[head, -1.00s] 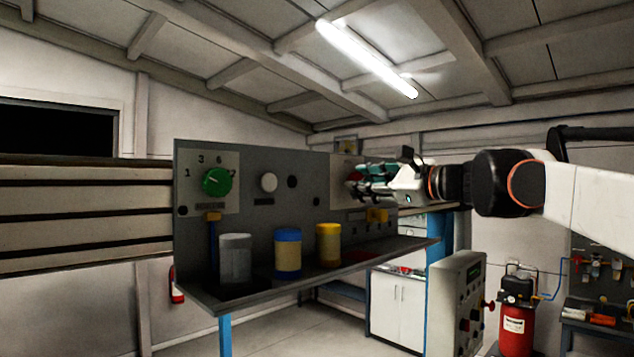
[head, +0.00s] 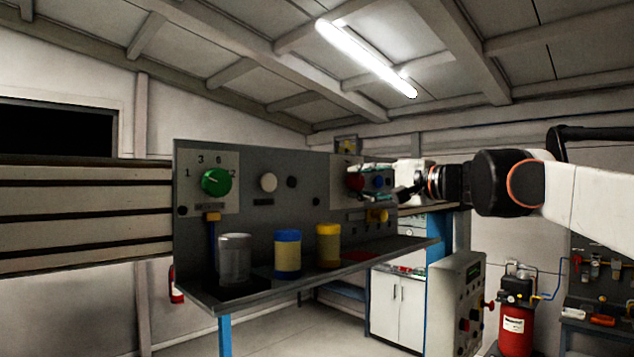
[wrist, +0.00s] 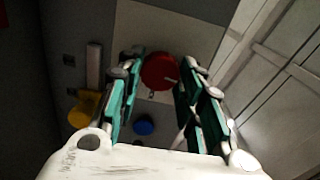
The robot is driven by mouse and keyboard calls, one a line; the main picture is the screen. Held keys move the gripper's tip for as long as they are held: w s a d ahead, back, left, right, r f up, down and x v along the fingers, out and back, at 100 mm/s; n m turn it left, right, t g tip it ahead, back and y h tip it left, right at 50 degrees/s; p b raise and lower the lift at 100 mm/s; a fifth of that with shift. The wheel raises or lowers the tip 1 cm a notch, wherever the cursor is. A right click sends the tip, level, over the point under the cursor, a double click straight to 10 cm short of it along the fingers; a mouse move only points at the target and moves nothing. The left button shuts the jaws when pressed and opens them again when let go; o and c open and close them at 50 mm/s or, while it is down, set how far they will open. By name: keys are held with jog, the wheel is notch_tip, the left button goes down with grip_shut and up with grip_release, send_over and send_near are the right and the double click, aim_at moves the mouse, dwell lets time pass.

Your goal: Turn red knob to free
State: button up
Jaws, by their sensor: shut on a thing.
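The red knob (head: 354,182) sits on a pale plate at the right end of the grey upright panel. In the wrist view the red knob (wrist: 160,71) lies between the two teal-padded fingertips. My gripper (head: 362,183) is at the plate with its fingers shut around the knob; in the wrist view my gripper (wrist: 161,66) has one finger on each side of it. Any labels around the red knob are too dark or hidden to read.
A green dial (head: 216,181) and a white knob (head: 268,182) are farther left on the panel. Grey, blue and yellow canisters stand on the shelf (head: 345,259). A control box (head: 456,300) stands at lower right.

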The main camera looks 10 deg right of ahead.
jog(key=shift+n, duration=0.7)
jog(key=o, duration=1.1)
